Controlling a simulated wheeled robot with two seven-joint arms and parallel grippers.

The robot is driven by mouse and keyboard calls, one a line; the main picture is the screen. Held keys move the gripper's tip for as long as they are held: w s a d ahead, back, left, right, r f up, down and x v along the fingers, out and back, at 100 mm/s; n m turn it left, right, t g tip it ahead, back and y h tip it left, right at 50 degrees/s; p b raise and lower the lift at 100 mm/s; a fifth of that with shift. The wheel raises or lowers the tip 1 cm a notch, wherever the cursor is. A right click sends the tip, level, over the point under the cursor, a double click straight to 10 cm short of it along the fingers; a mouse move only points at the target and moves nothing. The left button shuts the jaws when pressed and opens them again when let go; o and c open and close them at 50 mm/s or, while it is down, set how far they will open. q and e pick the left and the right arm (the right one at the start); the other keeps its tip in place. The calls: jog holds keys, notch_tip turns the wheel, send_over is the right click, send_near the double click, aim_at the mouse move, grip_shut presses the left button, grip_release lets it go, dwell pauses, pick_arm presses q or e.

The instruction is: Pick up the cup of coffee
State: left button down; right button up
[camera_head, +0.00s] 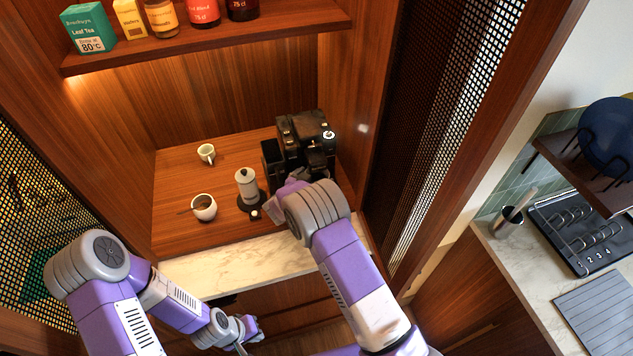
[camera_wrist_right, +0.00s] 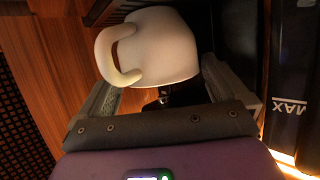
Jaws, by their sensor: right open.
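A white cup (camera_wrist_right: 160,48) with a handle on its left fills the top middle of the right wrist view. My right gripper (camera_wrist_right: 163,95) is open, with one finger on each side of the cup's lower part. I cannot tell whether either finger touches it, and the cup's contents are hidden. In the head view, my right gripper (camera_head: 283,188) is at the front of the black coffee machine (camera_head: 305,143), largely covered by my own wrist, and this cup is hidden. My left gripper (camera_head: 247,335) is low in front of the counter, away from the cup; its opening is unclear.
A white pot (camera_head: 247,183) stands on a dark round base just left of my right wrist. A white bowl-like pot (camera_head: 203,207) and a small creamer (camera_head: 206,152) are further left. The wooden niche wall (camera_head: 345,100) bounds the right side; a shelf (camera_head: 210,40) overhangs above.

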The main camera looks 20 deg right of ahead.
jog(key=shift+w+d+f, duration=0.1)
jog(key=shift+w, duration=0.05)
jog(key=c, duration=1)
jog(key=shift+r, duration=0.2)
jog(key=shift+c, duration=0.2)
jog(key=shift+r, duration=0.6)
jog(key=s+a+b, duration=0.2)
jog(key=s+a, duration=1)
jog(key=s, duration=0.1)
jog(key=shift+a, duration=0.2)
dwell(0.8)
